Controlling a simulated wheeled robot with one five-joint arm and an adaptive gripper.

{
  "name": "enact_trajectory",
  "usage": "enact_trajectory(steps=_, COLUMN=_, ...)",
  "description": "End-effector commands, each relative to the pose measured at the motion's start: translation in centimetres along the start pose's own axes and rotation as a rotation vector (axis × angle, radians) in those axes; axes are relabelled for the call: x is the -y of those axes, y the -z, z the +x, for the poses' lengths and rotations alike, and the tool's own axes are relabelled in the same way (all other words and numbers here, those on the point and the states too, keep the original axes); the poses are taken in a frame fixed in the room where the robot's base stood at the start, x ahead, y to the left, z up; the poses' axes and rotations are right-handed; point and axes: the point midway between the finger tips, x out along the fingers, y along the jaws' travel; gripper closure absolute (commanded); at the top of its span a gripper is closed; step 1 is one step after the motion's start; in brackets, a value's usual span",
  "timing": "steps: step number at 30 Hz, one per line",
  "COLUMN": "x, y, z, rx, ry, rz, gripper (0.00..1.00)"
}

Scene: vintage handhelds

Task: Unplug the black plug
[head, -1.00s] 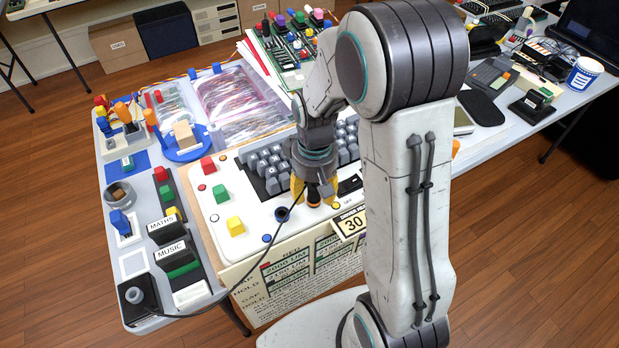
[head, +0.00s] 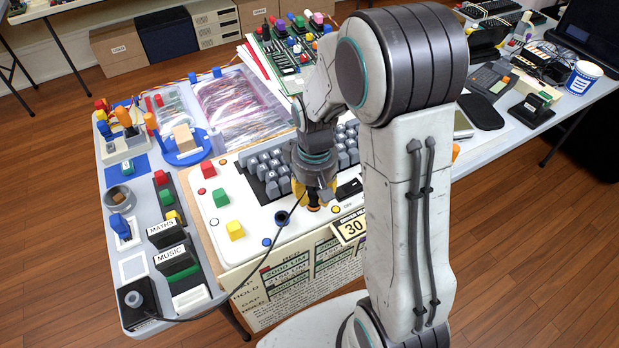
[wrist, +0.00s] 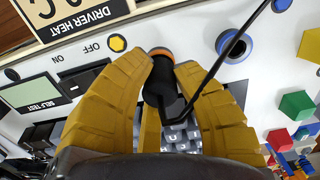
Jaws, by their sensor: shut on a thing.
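The black plug (wrist: 158,85) is between my gripper's yellow fingers, at an orange-ringed socket (wrist: 160,52) on the cream console (head: 215,222). I cannot tell how deep its tip sits in the socket. My gripper (head: 313,198) is shut on the plug just above the panel; it also shows in the wrist view (wrist: 165,75). A black cable (head: 262,265) leaves the plug and runs left to a black box (head: 133,312) at the table corner. In the head view, the fingers hide much of the plug.
An empty blue-ringed socket (head: 282,217) lies left of my gripper. Grey keys (head: 263,170) are just behind it. Red, green and yellow (head: 235,230) blocks stand on the console's left. A sign reading 30 (head: 351,229) stands at the console's front edge, right of my gripper.

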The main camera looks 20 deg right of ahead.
Motion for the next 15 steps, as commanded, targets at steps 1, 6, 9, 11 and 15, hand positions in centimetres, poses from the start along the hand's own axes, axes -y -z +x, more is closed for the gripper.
enact_trajectory(steps=1, x=0.01, y=-0.05, z=0.09, rx=0.002, ry=0.000, rz=0.000, gripper=1.00)
enact_trajectory(steps=6, x=0.01, y=-0.07, z=0.06, rx=0.003, ry=0.000, rz=0.000, gripper=1.00)
enact_trajectory(steps=9, x=0.01, y=-0.08, z=-0.02, rx=0.003, ry=0.000, rz=0.000, gripper=1.00)
enact_trajectory(steps=11, x=0.01, y=-0.08, z=-0.09, rx=0.003, ry=0.000, rz=0.000, gripper=1.00)
enact_trajectory(steps=15, x=0.01, y=-0.07, z=-0.31, rx=0.003, ry=0.000, rz=0.000, gripper=1.00)
